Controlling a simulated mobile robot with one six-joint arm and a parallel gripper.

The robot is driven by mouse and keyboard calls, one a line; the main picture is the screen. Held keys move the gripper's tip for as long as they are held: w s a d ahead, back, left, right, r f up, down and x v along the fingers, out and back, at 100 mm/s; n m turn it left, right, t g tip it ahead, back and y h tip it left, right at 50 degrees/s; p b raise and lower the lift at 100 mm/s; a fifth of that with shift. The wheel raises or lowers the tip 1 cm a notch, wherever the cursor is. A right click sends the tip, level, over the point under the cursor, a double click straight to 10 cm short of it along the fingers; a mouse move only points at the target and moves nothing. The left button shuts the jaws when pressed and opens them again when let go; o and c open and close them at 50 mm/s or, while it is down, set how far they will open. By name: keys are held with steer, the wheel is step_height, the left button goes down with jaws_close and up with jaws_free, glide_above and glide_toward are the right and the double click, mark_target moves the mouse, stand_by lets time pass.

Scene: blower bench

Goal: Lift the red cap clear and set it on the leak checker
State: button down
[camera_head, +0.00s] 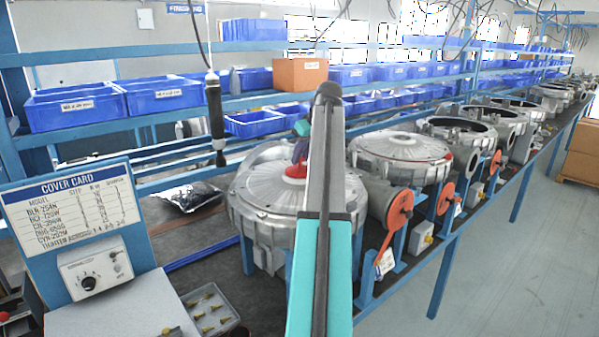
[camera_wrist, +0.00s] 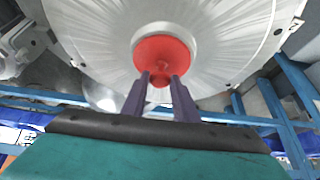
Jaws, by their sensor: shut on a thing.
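The red cap (camera_head: 295,171) is at the centre of the nearest silver blower's round cover (camera_head: 262,202). In the wrist view the red cap (camera_wrist: 162,52) is a round disc in front of the ribbed silver cover (camera_wrist: 90,30). My gripper (camera_head: 299,152) reaches down to it, its purple fingers (camera_wrist: 161,79) shut on the cap's near side. Whether the cap touches the cover or is slightly above it, I cannot tell. A light grey box with a black dial (camera_head: 95,268), probably the leak checker, stands at left below the cover card; its label is too small to read.
A tray of brass fittings (camera_head: 209,309) lies at front left, and a dark plastic bag (camera_head: 190,197) behind it. A black tool (camera_head: 215,115) hangs left of my arm. More blowers (camera_head: 402,157) line the bench to the right.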

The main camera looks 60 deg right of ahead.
mark_target(302, 159)
steer(key=shift+r+p, duration=0.4)
steer(key=shift+r, duration=0.4)
stand_by(0.9)
steer(key=shift+r+p, duration=0.75)
steer(key=shift+r, duration=0.65)
steer(key=shift+s, duration=0.15)
